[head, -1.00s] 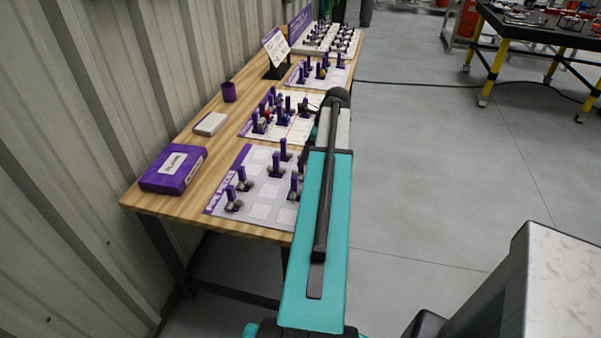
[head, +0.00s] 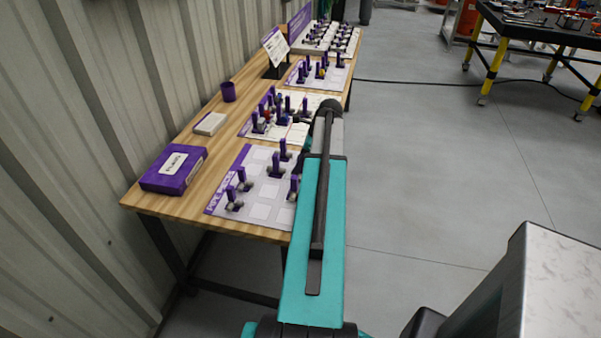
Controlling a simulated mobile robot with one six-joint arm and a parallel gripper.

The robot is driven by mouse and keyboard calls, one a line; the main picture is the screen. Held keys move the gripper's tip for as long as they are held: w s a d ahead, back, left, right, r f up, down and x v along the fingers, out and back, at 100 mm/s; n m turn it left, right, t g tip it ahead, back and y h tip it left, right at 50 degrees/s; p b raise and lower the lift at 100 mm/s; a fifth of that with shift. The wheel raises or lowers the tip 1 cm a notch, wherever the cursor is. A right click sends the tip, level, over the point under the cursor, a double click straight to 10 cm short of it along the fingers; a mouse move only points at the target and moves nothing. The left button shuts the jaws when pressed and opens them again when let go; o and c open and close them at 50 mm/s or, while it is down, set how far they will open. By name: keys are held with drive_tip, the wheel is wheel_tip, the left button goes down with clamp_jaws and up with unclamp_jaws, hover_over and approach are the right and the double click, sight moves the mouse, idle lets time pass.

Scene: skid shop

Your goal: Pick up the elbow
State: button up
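Several small grey fittings with upright purple tabs stand on the near white-and-purple mat (head: 262,212) on the wooden bench. More fittings (head: 283,115) with purple tabs, some with red or blue parts, stand crowded on the middle mat (head: 248,130). They are too small for me to tell which one is the elbow. My teal arm reaches forward over the bench's right edge, and its far end is beside the middle mat. My gripper is hidden behind the arm, so I cannot see its fingers or any hold. The arm also covers the right side of the near mat.
A purple box (head: 174,169), a white block (head: 210,124) and a purple cup (head: 228,92) stand along the bench's left side. A sign (head: 275,46) and more fittings are farther back. A corrugated wall borders the bench on the left. Open floor (head: 430,170) lies to the right.

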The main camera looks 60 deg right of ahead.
drive_tip(key=shift+p+x, duration=0.5)
drive_tip(key=shift+x, duration=1.25)
clamp_jaws()
